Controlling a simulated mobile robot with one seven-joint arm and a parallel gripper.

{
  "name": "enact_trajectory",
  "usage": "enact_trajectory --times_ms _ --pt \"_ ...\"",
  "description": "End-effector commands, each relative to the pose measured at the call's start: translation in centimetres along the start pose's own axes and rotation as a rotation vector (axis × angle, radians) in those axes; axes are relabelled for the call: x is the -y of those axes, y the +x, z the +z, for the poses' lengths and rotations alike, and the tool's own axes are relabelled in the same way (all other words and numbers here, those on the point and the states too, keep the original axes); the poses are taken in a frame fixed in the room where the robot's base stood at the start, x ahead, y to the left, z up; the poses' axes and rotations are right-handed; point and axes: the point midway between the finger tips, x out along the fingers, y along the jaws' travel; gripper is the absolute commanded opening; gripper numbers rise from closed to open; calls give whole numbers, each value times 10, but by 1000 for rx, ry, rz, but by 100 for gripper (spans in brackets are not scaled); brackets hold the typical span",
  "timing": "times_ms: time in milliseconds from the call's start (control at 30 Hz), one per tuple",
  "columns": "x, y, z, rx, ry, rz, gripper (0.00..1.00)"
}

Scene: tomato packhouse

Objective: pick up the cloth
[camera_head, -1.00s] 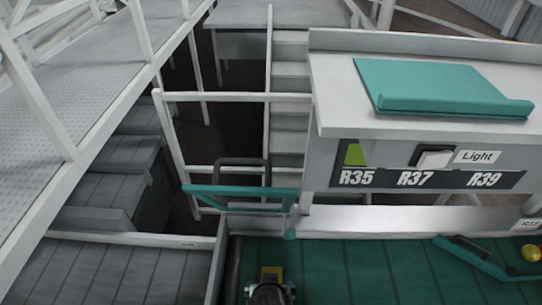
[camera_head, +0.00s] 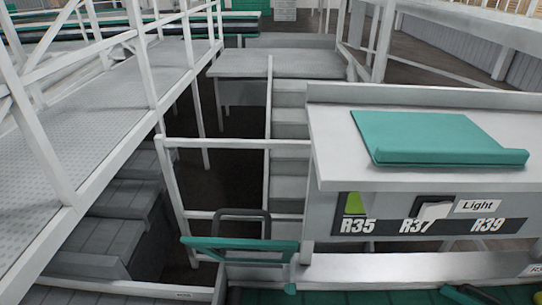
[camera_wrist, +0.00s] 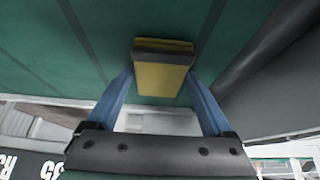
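Nothing in view is plainly a cloth. A flat teal sheet-like thing (camera_head: 430,135) with a thick rolled front edge lies on the white counter in the head view; I cannot tell whether it is fabric or stiff. My gripper (camera_wrist: 161,80) shows in the wrist view with its two blue fingers angled inward. They are closed on the sides of a yellow block with a dark face (camera_wrist: 162,76), like a sponge. Green belt surface lies beyond it.
The white counter (camera_head: 330,150) bears a panel marked R35, R37, R39 and Light. A teal-barred gate (camera_head: 240,245) stands left of it. A railed walkway (camera_head: 85,110) runs along the left. The green belt (camera_head: 370,297) is at the bottom edge, with a dark roller beside it in the wrist view (camera_wrist: 260,55).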

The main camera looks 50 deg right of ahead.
Motion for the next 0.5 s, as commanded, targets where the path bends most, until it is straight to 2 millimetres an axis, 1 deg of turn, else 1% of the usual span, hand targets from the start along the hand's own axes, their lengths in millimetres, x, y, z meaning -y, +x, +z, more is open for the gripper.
enact_trajectory --times_ms 33,333,367,500 --pt "0 0 0 0 0 0 75" --pt "0 0 0 0 0 0 21" --pt "0 0 0 0 0 0 18" --pt "0 0 0 0 0 0 18"
